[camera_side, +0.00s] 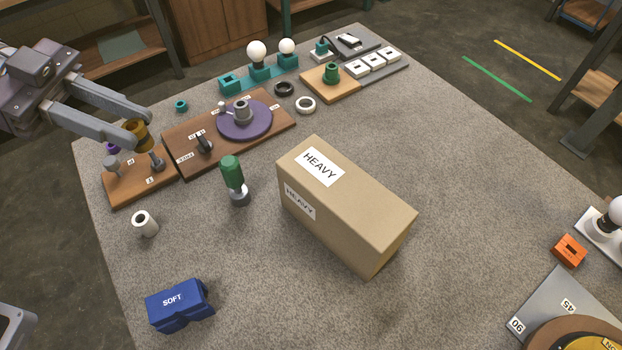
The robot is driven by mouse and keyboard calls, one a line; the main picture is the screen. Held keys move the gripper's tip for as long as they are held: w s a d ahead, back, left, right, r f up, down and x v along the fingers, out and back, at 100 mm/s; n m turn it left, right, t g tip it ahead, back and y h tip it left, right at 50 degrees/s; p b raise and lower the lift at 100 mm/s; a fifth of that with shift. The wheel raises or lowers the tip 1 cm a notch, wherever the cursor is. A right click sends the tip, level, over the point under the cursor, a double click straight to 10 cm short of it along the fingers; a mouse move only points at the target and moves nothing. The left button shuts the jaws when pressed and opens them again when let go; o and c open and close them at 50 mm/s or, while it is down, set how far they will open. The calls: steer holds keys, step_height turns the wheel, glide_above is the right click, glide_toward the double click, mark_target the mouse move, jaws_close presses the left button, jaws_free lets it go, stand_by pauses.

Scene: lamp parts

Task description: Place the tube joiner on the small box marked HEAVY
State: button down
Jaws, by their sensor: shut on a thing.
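My gripper (143,130) is at the left, above the small brown board, with its two fingers shut on a short brass-coloured hollow cylinder (135,134). This cylinder appears to be the tube joiner. The fingers hide part of it. The tan box marked HEAVY (365,217) stands near the middle of the table, with one white label on its top and another on its side. Its top is bare apart from the label. My gripper is well to the left of the box and apart from it.
A green-handled tool (232,174) stands between my gripper and the box. A brown board (181,135) with a purple disc (260,122) lies behind it. A white tube (145,223) and a blue SOFT block (180,305) are at the left front. Bare table surrounds the box.

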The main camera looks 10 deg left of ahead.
steer(key=r, duration=0.4)
steer(key=shift+w+d, duration=0.2)
steer(key=shift+d, duration=0.2)
steer(key=w+d, duration=0.5)
steer(key=d, duration=0.5)
steer(key=n+t, duration=0.1)
glide_above(335, 185)
step_height(335, 185, down, 15)
steer(key=shift+r, duration=0.1)
steer(key=c, duration=1.2)
jaws_free()
steer(key=shift+f, duration=0.2)
steer(key=shift+o, duration=0.2)
